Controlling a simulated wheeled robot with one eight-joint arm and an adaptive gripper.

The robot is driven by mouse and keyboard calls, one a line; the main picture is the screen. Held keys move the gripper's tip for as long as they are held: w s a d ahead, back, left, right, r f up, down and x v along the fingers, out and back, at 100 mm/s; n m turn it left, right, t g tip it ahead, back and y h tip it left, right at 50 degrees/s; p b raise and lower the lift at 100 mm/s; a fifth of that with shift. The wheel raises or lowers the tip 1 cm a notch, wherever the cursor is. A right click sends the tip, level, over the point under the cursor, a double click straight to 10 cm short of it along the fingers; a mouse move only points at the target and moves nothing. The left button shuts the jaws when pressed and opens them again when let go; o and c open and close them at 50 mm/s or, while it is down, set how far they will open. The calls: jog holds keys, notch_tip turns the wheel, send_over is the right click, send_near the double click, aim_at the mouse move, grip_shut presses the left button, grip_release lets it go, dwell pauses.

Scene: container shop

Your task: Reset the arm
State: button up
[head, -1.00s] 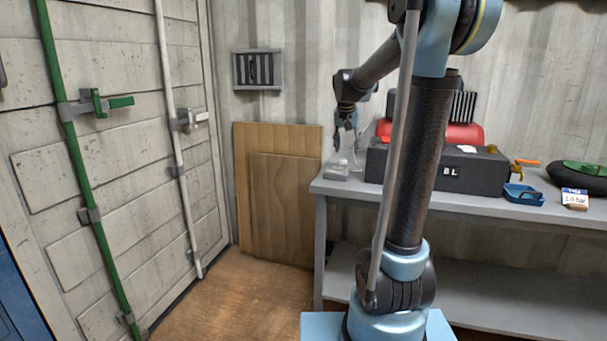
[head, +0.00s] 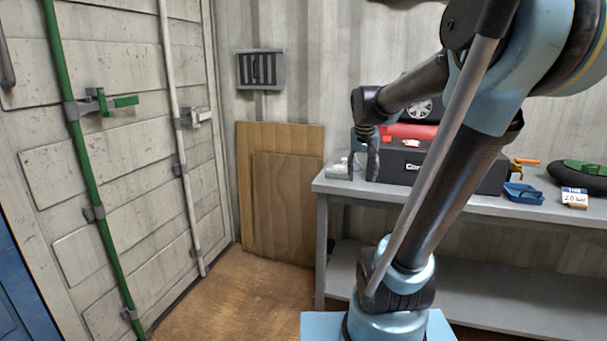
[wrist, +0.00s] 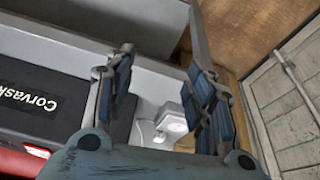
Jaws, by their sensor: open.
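My arm rises from its blue base in the head view and leans to the right, its forearm reaching back left over the workbench (head: 335,186). My gripper (head: 372,160) hangs pointing down near the bench's left end, beside the black case (head: 400,167). In the wrist view my gripper (wrist: 160,95) has its two blue-padded fingers apart with nothing between them touching. A small light-grey object (wrist: 170,118) on the bench shows beyond the fingers. The black case (wrist: 40,100) with white lettering lies left of the fingers there.
Wooden boards (head: 280,200) lean on the back wall. A container door with a green bar (head: 85,165) is at left. The floor between is clear.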

jog(key=s+f+n, duration=0.1)
jog(key=s+f, duration=0.6)
jog(key=s, duration=0.3)
jog(key=s+f+n+g+y, duration=0.1)
jog(key=s+f, duration=0.7)
jog(key=s, duration=0.3)
jog(key=shift+s, duration=0.3)
jog(key=shift+a, duration=0.1)
